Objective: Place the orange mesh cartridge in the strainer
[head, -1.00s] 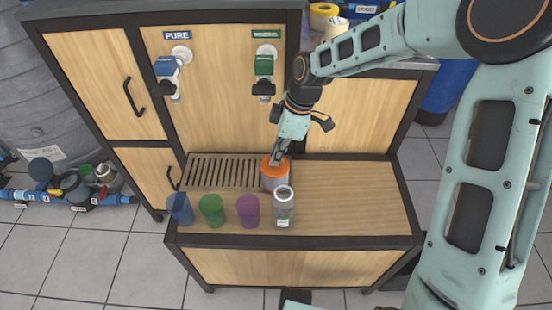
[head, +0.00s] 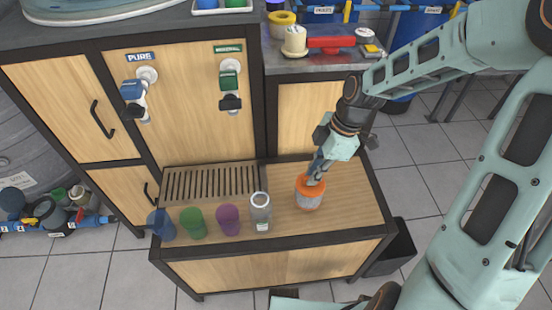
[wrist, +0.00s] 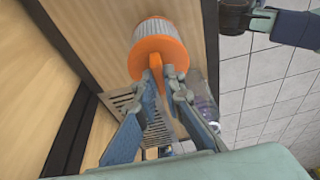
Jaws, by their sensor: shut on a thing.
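The orange mesh cartridge (head: 309,196) has an orange cap and a pale grey mesh body. My gripper (head: 317,170) is shut on the cap from above and holds the cartridge over the right part of the wooden counter. I cannot tell whether its base touches the wood. In the wrist view my gripper (wrist: 167,84) pinches an orange tab of the cartridge (wrist: 157,47), its mesh body pointing away. A clear cylinder with a pale rim (head: 261,213) stands upright left of the cartridge, apart from it. I cannot tell for sure whether it is the strainer.
Purple (head: 229,220), green (head: 193,223) and blue (head: 161,225) cups stand in a row at the counter's front left. A slatted drain grille (head: 212,183) lies behind them, below two wall taps. The counter's right part (head: 352,190) is clear around the cartridge.

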